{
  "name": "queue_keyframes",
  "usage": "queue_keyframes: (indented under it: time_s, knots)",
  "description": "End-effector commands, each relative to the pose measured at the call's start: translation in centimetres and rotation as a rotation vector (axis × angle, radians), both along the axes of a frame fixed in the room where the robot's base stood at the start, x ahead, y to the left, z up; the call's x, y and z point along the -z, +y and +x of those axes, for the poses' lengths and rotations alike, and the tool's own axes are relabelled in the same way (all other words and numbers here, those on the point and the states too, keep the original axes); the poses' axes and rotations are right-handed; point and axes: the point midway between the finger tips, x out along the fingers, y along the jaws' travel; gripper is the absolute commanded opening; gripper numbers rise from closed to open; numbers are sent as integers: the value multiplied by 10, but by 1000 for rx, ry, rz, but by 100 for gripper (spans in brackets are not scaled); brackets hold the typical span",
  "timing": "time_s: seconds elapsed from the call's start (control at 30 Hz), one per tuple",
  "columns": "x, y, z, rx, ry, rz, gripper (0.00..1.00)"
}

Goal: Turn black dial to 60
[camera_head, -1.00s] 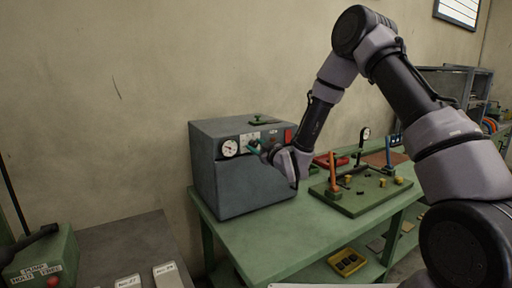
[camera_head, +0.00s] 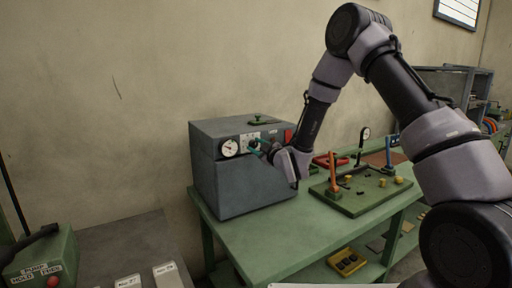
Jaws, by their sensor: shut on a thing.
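A grey box-shaped unit (camera_head: 236,182) stands on the green table against the wall. Its front carries a round white gauge (camera_head: 229,148) at the upper left. My gripper (camera_head: 257,145) reaches the upper front of the unit just right of the gauge.
The green table (camera_head: 268,228) has clear room in front of the unit. A green board (camera_head: 362,198) with upright levers and small yellow pieces lies to the right. A yellow tray (camera_head: 346,262) sits on the lower shelf. A green pump box (camera_head: 42,262) stands at the lower left.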

Motion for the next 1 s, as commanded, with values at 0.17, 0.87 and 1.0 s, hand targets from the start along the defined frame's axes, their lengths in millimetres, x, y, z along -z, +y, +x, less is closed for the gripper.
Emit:
queue_keyframes:
  time_s: [0.17,0.87,1.0]
  knots:
    - [1,0,0,0,3,-1,72]
    - [1,-40,-57,1,5,-1,72]
    - [1,-53,-76,2,4,-2,72]
